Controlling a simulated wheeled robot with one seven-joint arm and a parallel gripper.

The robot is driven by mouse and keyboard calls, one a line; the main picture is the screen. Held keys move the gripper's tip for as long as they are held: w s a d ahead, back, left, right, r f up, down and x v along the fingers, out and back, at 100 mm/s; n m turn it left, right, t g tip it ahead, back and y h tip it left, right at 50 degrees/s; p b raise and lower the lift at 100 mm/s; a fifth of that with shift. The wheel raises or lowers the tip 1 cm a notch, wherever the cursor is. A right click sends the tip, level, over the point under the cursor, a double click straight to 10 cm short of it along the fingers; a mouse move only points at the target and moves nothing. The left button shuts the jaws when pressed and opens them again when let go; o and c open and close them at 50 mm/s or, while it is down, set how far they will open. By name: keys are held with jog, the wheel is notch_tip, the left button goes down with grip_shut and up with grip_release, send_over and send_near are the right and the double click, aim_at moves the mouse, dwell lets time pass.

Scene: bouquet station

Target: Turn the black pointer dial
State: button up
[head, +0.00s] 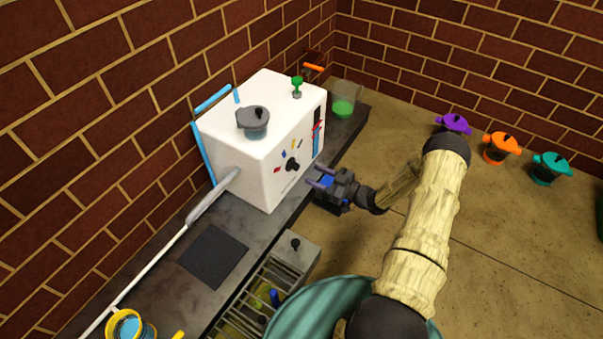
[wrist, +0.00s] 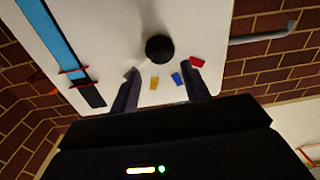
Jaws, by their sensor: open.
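The black pointer dial (head: 293,165) is on the front face of a white box (head: 245,185) on the counter. Small coloured marks, including red, blue and yellow, arc around one side of it. My gripper (head: 319,176) is open in front of that face, its fingers pointing at the box. In the wrist view the dial (wrist: 160,48) lies just beyond my fingertips (wrist: 160,72), roughly centred between them. No contact shows. A red mark (wrist: 197,62) is by one finger. Which way the pointer faces is hard to tell.
A grey lidded pot (head: 253,122) and a green funnel-like piece (head: 297,86) stand on the box. A glass of green liquid (head: 343,106) is behind it. A pipe (head: 213,196) leaves its left side. A dark mat (head: 214,257) and a wire rack (head: 257,297) are nearer.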

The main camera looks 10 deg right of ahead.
aim_at(294, 166)
jog(key=b+x, duration=0.2)
jog(key=x, duration=0.4)
jog(key=shift+w, duration=0.1)
jog(key=c, duration=1)
